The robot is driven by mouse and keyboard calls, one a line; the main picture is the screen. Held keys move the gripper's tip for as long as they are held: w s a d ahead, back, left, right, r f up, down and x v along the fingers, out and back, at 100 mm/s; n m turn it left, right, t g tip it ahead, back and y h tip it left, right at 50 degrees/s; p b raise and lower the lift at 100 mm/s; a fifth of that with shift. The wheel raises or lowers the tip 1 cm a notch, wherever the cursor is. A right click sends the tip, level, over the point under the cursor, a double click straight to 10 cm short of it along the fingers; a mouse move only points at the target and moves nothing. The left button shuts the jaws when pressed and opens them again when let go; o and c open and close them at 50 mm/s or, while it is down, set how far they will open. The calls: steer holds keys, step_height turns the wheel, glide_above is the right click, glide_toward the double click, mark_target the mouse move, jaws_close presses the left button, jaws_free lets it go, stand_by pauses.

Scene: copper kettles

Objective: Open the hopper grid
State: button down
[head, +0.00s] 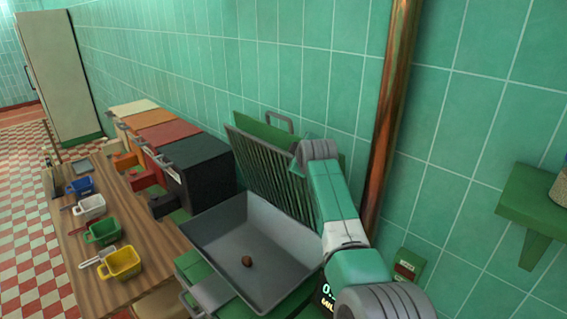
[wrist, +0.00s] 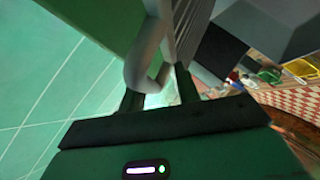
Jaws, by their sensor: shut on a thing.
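The hopper grid (head: 262,170), a dark slatted panel, stands steeply raised at the back edge of the grey hopper (head: 225,240). In the wrist view, the grid (wrist: 187,30) shows edge-on with a grey looped handle (wrist: 143,68). My gripper (wrist: 158,90) is shut on that handle, with a dark finger on each side of the loop. In the head view my arm's wrist covers the grid's right end, and the fingers are hidden. The hopper's sloped inside is uncovered, and one small brown lump (head: 247,261) lies in it.
A green lid (head: 262,131) with its own grey handle stands upright behind the grid, near the tiled wall. A copper pipe (head: 388,120) runs close right of my arm.

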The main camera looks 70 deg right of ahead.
steer(key=shift+s+d+f+y, duration=0.2)
steer(key=shift+d+f+y, duration=0.15)
steer(key=shift+f, duration=0.25)
steer(key=c, duration=1.4)
jaws_free()
steer(key=shift+w, duration=0.15)
steer(key=shift+r, duration=0.3)
steer(key=b+v, duration=0.1)
steer(key=v, duration=0.6)
steer(key=shift+a, duration=0.35)
